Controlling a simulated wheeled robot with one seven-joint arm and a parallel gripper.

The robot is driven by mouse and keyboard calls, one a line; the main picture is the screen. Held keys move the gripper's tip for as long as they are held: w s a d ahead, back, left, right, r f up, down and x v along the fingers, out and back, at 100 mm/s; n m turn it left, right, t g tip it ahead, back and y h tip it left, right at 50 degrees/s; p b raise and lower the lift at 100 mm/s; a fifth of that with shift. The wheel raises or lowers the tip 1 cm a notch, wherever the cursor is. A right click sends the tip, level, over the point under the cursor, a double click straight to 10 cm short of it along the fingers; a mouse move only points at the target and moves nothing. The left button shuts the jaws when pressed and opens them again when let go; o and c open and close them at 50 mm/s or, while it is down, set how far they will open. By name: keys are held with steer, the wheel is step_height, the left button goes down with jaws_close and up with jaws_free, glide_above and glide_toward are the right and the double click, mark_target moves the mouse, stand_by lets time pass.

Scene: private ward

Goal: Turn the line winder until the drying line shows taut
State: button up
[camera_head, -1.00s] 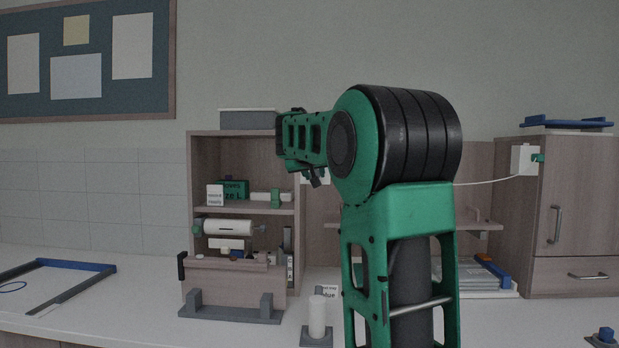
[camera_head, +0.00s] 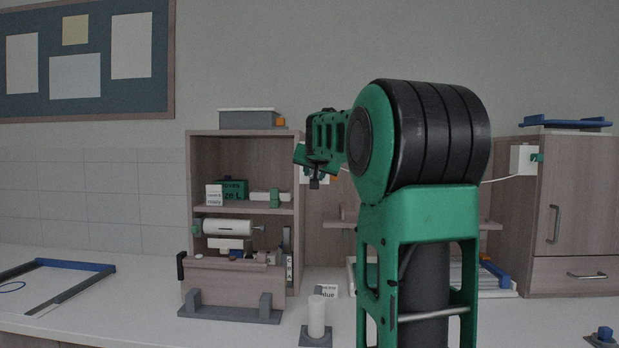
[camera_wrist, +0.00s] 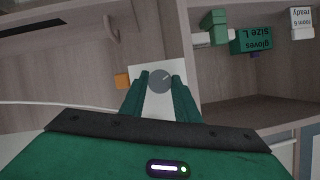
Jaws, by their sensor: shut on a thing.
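The line winder shows in the wrist view as a round grey knob (camera_wrist: 159,80) with a pale mark on its face, on a white plate (camera_wrist: 150,66). My gripper (camera_wrist: 160,86) has its two green fingers on either side of the knob, shut on it. In the head view my gripper (camera_head: 315,180) is small, in front of the white plate, and the knob is hidden. In the wrist view the line (camera_wrist: 60,104) looks gently curved.
An orange piece (camera_wrist: 122,80) sits beside the winder plate. An open shelf unit (camera_head: 192,160) with gloves box (camera_head: 234,187) stands left of my gripper. A cabinet (camera_head: 580,200) stands right. A white cylinder (camera_head: 317,316) on a grey base stands on the counter below.

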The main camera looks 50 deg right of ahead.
steer(key=shift+a+f+m+t+y, duration=0.1)
steer(key=shift+m+t+y, duration=0.2)
steer(key=shift+m+t, duration=0.3)
stand_by(0.3)
steer(key=o, duration=1)
steer(key=shift+o, duration=0.2)
steer(key=shift+m, duration=0.3)
steer(key=v, duration=1)
steer(key=shift+s+a, duration=0.2)
steer(key=shift+a, duration=0.05)
